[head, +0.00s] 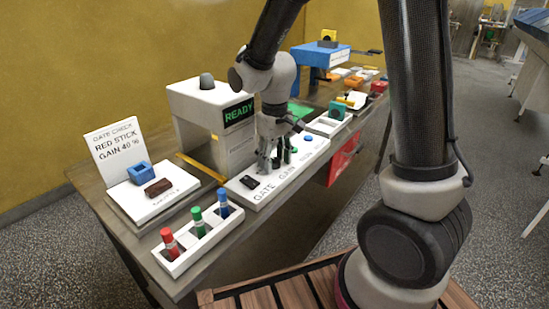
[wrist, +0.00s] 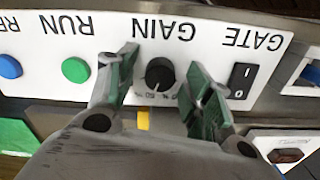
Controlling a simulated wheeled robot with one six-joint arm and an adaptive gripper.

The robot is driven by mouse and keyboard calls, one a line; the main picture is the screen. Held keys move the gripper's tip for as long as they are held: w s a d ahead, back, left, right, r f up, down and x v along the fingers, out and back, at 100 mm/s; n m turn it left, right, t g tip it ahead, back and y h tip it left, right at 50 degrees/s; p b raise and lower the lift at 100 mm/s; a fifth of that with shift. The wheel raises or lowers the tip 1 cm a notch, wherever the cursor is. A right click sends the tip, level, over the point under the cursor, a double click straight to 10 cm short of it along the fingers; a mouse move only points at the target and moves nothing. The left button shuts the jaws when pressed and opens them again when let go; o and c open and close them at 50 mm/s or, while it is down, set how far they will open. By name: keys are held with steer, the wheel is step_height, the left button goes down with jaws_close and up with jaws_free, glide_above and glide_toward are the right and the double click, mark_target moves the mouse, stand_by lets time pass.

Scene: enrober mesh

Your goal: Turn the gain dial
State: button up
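The gain dial (wrist: 160,74) is a round black knob with a light pointer mark, on a white control panel (wrist: 205,38) under the upside-down word GAIN. The pointer aims toward the bottom of the wrist view, near a small scale too blurred to read. My gripper (wrist: 163,62) is open, with one green-padded finger on each side of the dial. Gaps show between the fingers and the knob. In the head view my gripper (head: 277,152) is over the middle of the panel (head: 258,199) and hides most of the dial.
A black gate rocker switch (wrist: 241,80) stands close beside one finger; a green run button (wrist: 76,69) is on the other side. A machine showing READY (head: 205,110) stands behind the panel. A sign (head: 116,146) reads "RED STICK GAIN 40 %". A tray (head: 186,259) holds red, green and blue sticks.

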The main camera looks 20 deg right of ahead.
mark_target(275, 160)
step_height(275, 160, up, 12)
stand_by(0.6)
steer(key=s+d+r+m+t, duration=0.2)
steer(key=s+d+r, duration=0.1)
steer(key=s+d, duration=0.4)
steer(key=s+d+r+m+t, duration=0.2)
steer(key=s+d, duration=0.6)
steer(key=s, duration=0.4)
steer(key=shift+r, duration=0.45)
jaws_close()
